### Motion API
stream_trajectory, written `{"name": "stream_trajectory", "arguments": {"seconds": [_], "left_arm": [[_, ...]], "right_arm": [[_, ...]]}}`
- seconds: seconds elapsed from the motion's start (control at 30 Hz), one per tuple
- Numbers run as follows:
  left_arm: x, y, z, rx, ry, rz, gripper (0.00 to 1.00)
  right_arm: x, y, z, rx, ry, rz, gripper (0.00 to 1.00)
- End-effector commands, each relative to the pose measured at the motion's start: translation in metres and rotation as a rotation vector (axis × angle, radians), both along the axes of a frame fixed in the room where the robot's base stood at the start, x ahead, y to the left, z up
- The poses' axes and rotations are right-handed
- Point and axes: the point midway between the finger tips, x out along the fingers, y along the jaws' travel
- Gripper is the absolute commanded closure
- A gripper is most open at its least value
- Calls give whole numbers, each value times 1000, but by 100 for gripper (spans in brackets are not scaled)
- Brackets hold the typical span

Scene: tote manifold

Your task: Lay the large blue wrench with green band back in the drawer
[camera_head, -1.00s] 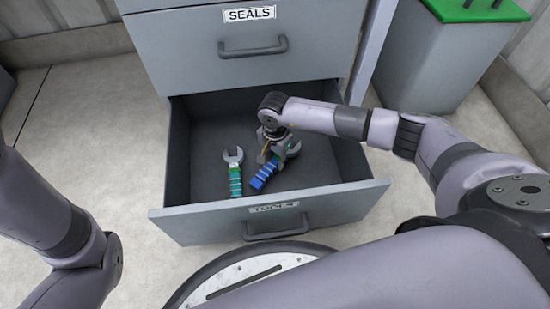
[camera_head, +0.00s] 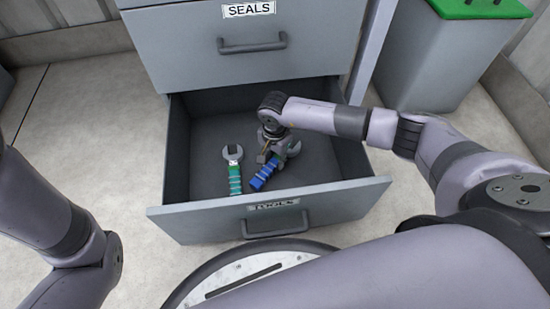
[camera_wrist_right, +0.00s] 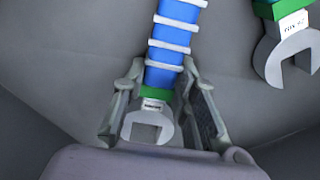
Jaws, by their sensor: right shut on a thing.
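The large blue wrench with a green band (camera_head: 264,174) is in the open drawer marked TOOLS (camera_head: 333,200), toward its middle. My right gripper (camera_head: 271,150) reaches down into the drawer and is shut on this wrench near its grey open-jaw head. The right wrist view shows the blue handle with white rings (camera_wrist_right: 174,40) between the fingers (camera_wrist_right: 158,105), the green band close to the head. Whether the wrench touches the drawer floor I cannot tell. My left gripper is out of view; only its arm shows at the left.
A second wrench with a green and teal handle (camera_head: 234,172) lies left of the held one in the drawer; its head shows in the right wrist view (camera_wrist_right: 274,62). The SEALS drawer (camera_head: 215,60) above is shut. A grey bin with a green lid (camera_head: 440,60) stands at the right.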

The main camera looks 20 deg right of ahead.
Motion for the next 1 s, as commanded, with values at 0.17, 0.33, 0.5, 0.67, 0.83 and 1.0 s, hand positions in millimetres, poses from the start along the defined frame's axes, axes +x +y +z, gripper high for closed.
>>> {"name": "stream_trajectory", "arguments": {"seconds": [0.17, 0.33, 0.5, 0.67, 0.83, 1.0], "left_arm": [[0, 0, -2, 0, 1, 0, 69], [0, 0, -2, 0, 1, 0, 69], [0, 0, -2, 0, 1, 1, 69], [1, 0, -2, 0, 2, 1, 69], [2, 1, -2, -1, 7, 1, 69], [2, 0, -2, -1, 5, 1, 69]], "right_arm": [[1, 0, -2, 1, -1, 0, 72], [0, 0, -2, 1, -1, 0, 61], [0, 0, -2, 1, -1, 0, 50], [0, 0, -3, 0, 0, 0, 50], [0, 0, 0, 1, -1, 0, 50], [2, 0, 23, 1, -4, 1, 50]]}}
